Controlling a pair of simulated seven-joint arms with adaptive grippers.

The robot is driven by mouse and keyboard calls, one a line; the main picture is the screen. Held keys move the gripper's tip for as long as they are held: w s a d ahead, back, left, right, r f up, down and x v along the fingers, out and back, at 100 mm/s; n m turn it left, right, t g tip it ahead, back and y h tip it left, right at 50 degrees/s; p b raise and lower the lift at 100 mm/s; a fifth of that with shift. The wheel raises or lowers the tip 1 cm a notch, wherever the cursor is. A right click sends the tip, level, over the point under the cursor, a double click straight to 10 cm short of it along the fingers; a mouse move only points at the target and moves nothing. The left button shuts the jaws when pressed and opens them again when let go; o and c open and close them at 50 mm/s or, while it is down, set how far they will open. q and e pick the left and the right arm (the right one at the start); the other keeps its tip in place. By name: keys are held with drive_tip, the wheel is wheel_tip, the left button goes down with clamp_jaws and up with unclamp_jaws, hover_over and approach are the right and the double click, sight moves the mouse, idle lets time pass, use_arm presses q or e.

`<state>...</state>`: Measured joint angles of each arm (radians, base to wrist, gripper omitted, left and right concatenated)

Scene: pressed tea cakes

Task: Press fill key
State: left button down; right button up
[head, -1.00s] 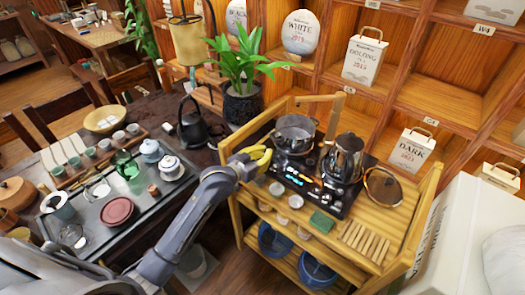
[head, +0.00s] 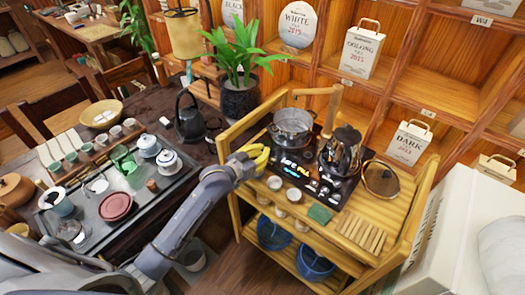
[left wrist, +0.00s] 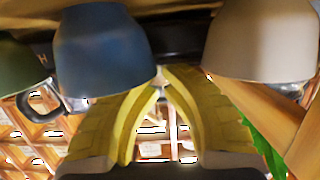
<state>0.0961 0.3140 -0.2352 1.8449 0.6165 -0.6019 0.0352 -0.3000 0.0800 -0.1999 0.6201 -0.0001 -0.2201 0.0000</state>
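A black double heater (head: 324,190) with a lit front panel (head: 293,168) sits on the wooden cart. The panel has glowing digits and small key marks, too small to read, so I cannot tell which is the fill key. My left gripper (head: 262,157), with yellow fingers, is beside the panel's left end, above the cart. In the left wrist view the fingertips (left wrist: 161,82) meet with nothing between them. A steel pot (head: 292,128) stands on the heater's left part and a glass kettle (head: 342,152) on its right. My right gripper is not in view.
Small cups (head: 279,196) stand on the cart in front of the panel; a blue cup (left wrist: 103,52) and a pale cup (left wrist: 262,40) show close to the fingers. A green block (head: 320,214), wooden slats (head: 361,232) and a round lid (head: 380,178) lie to the right.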

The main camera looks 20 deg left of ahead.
use_arm(q)
drive_tip(key=shift+f, duration=0.15)
drive_tip(key=shift+r, duration=0.6)
wheel_tip(320, 180, up, 3)
drive_tip(key=v, duration=1)
drive_tip(key=shift+r, duration=0.1)
